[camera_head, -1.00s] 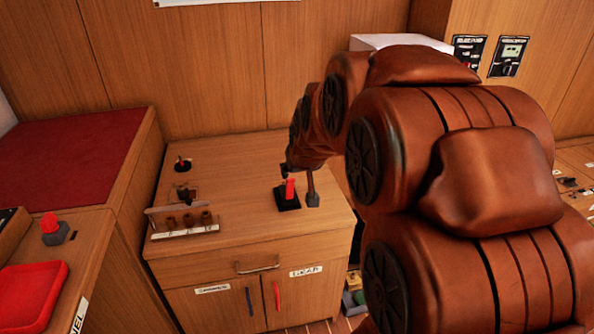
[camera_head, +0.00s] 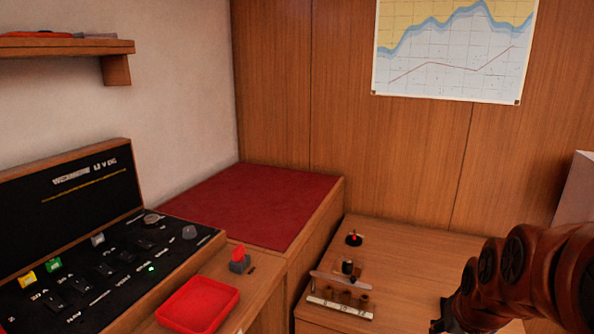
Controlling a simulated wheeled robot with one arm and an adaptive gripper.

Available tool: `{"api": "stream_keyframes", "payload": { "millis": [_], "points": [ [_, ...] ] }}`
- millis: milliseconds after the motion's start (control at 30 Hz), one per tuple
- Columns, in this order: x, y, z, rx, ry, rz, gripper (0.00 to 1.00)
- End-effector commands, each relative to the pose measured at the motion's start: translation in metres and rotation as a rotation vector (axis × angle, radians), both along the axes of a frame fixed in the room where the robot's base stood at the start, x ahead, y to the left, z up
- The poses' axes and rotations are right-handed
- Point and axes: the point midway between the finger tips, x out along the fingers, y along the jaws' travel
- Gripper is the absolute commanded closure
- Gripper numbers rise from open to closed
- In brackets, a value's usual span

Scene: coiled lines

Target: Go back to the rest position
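My brown arm (camera_head: 545,275) enters at the lower right of the head view and reaches down over the wooden cabinet top (camera_head: 405,255). My gripper (camera_head: 440,324) is partly in view near the bottom edge, small and dark. Its fingertips are not clear, and I cannot tell whether it holds anything. On the cabinet top, to the left of my arm, stand a wooden rack (camera_head: 342,305) with several small brown cups and a black base with a red-topped peg (camera_head: 354,238).
A red tray (camera_head: 198,304) and a red-topped grey block (camera_head: 239,258) sit on the left counter beside a black switch panel (camera_head: 75,280). A red-topped bench (camera_head: 255,205) stands behind. A shelf (camera_head: 65,47) juts out at upper left. A chart (camera_head: 450,50) hangs on the wall.

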Motion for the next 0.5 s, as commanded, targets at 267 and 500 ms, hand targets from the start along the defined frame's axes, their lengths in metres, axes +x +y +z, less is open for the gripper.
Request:
{"api": "stream_keyframes", "payload": {
  "millis": [267,500],
  "points": [
    [-0.113,0.08,-0.031,0.068,0.337,0.157,0.52],
    [-0.193,0.104,-0.038,0.071,0.556,0.235,0.52]
  ]
}}
